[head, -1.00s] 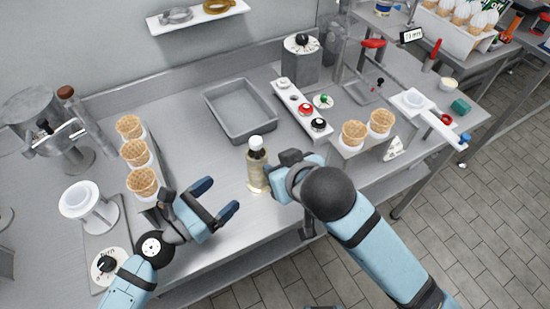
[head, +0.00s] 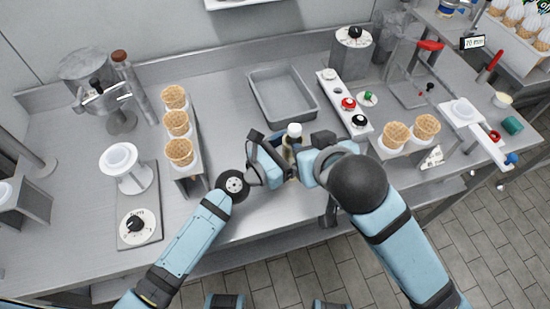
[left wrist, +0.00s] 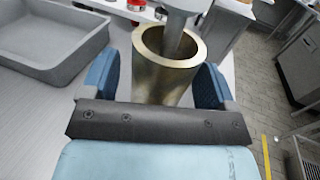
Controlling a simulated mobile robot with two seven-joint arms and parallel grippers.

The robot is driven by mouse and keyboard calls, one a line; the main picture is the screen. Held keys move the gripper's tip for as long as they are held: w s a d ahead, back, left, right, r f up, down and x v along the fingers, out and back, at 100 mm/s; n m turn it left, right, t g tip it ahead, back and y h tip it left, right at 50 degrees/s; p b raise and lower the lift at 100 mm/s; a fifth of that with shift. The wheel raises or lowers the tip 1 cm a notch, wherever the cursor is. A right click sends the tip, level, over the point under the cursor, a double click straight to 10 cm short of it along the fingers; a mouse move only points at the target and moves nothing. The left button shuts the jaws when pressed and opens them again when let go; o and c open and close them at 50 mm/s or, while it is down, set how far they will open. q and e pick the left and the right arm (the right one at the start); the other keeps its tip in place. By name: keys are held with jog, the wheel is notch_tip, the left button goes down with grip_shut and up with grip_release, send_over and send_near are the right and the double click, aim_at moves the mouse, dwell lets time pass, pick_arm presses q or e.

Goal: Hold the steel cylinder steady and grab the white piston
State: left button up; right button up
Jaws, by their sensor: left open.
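The steel cylinder (head: 288,153) stands upright near the table's front edge, mostly hidden between my grippers in the head view. In the left wrist view the cylinder (left wrist: 165,80) looks brassy, with a thick open rim and a grey rod going down into it. The white piston's top (head: 294,130) shows above the grippers. My left gripper (head: 272,162) is open, its blue fingers on either side of the cylinder, with a gap visible on the left in the left wrist view. My right gripper (head: 308,152) is close at the cylinder's right; its fingers are hidden.
A grey tray (head: 257,97) lies behind the cylinder. A stand with several waffle cones (head: 178,125) is at left, beside a white-topped dial device (head: 122,158). Two more cones (head: 397,133) and a row of knobs (head: 348,104) are at right.

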pick_arm(q)
jog(key=shift+x, duration=0.9)
jog(key=shift+c, duration=0.2)
jog(key=c, duration=1.4)
jog(key=shift+o, duration=0.2)
pick_arm(e)
jog(key=o, duration=0.3)
jog(key=shift+a, duration=0.1)
jog(key=shift+o, duration=0.2)
notch_tip(320, 180, up, 8)
jog(key=n+g+h, duration=0.4)
jog(key=n+g, duration=0.1)
jog(key=g, duration=0.5)
send_over(295, 127)
notch_tip(295, 127, down, 12)
